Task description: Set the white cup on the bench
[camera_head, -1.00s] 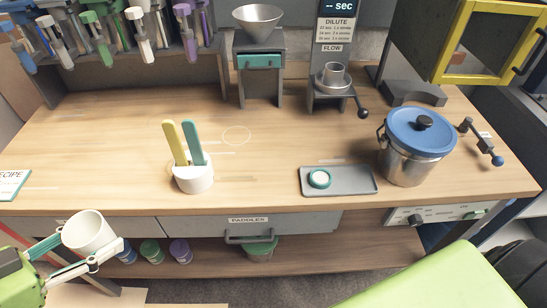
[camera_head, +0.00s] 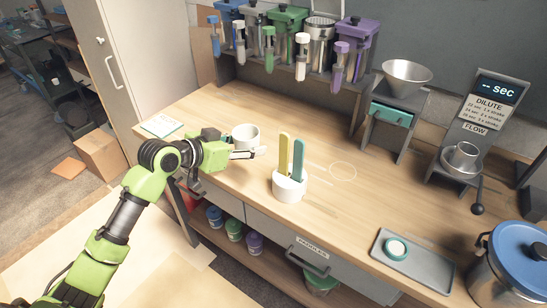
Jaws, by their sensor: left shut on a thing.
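The white cup (camera_head: 245,133) is upright at the left part of the wooden bench (camera_head: 215,106). My left gripper (camera_head: 246,145) reaches in from the left and is shut on the cup, with one finger across its near side. The finger hides part of the cup's lower wall. I cannot tell whether the cup's base touches the bench or is slightly above it. My right gripper is not in view.
A white holder (camera_head: 289,188) with a yellow and a teal paddle stands right of the cup. A recipe card (camera_head: 162,125) lies at the left end. A grey tray (camera_head: 427,270) and a blue-lidded pot (camera_head: 520,255) are at the right. Bare wood lies behind the cup.

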